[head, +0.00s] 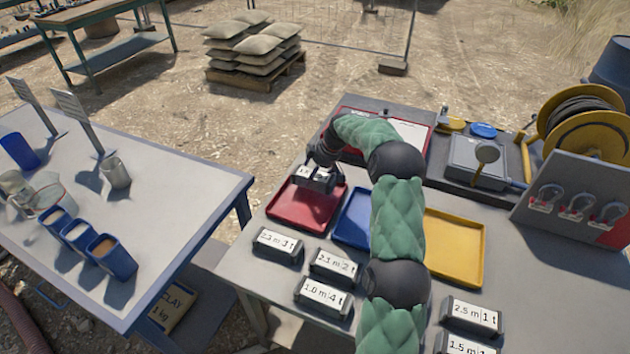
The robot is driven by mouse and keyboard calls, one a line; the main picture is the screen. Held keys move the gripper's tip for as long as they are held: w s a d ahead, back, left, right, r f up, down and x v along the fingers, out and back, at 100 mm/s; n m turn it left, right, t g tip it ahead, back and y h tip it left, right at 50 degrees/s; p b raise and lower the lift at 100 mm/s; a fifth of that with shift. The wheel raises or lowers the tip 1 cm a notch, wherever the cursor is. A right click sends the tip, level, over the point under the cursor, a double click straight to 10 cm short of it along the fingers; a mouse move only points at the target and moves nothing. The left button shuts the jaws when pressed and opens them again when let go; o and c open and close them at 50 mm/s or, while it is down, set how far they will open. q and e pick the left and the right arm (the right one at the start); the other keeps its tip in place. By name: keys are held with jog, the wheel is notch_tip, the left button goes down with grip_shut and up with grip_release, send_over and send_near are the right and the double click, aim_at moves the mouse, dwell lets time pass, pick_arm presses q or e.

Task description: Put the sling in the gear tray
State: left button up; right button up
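Several dark sling packs with white length-and-load labels lie on the right-hand grey table, among them one marked 2.3 m (278,246), one marked 2.1 m (334,267) and one marked 1.0 m (323,298). Another dark labelled sling pack (318,178) is at my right gripper (319,171), whose dark fingers cross its label and look shut on it. It is over the far part of the red tray (304,209); whether it touches the tray is unclear. A blue tray (351,221) and a yellow tray (455,248) stand to the right. My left gripper is not in view.
More labelled packs (472,315) lie at the front right. A grey scale (476,163), a cable reel (580,117) and a shackle panel (575,205) stand at the back right. A separate table (190,180) with cups is at left, across a gap.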

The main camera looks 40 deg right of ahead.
aim_at(315, 179)
notch_tip(315, 179, down, 4)
jog(key=shift+w+d+r+b, duration=0.1)
jog(key=shift+r+b, duration=0.15)
jog(key=shift+b, duration=0.55)
jog(key=shift+r, duration=0.1)
jog(key=o, duration=1.3)
jog(key=shift+f, duration=0.2)
jog(key=shift+o, duration=0.2)
jog(key=p+v, duration=0.3)
jog(key=v, duration=0.9)
jog(key=shift+r+p, duration=0.15)
jog(key=shift+p, duration=0.25)
